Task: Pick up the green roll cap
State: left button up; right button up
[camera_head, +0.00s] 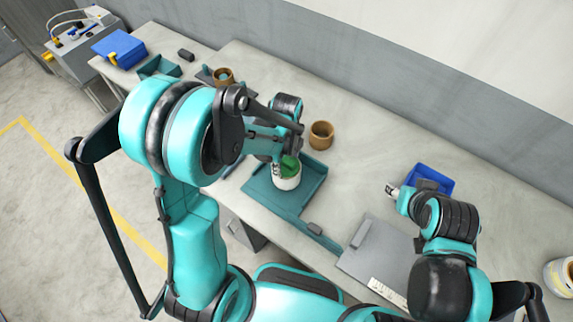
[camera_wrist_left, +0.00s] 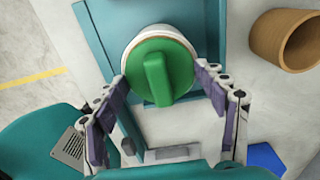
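The green roll cap (camera_head: 290,166) sits on top of a white roll (camera_head: 287,182) in the teal tray (camera_head: 262,190). In the left wrist view the cap (camera_wrist_left: 158,70) is round, with a raised bar across its middle. My left gripper (camera_wrist_left: 165,78) is open, its two fingers spread on either side of the cap's near part. I cannot tell whether the fingertips touch it. In the head view my left gripper (camera_head: 278,158) is just above the roll, partly hidden by its arm. My right gripper (camera_head: 393,191) is beside the blue bin, its fingers too small to read.
A brown ring-shaped roll (camera_head: 321,134) stands behind the tray. A blue bin (camera_head: 430,180) and a grey panel (camera_head: 375,250) lie to the right. The back of the table is mostly clear.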

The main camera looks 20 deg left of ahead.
pick_arm(q)
jog(key=shift+s, duration=0.15)
jog(key=c, duration=0.4)
jog(key=shift+o, duration=0.4)
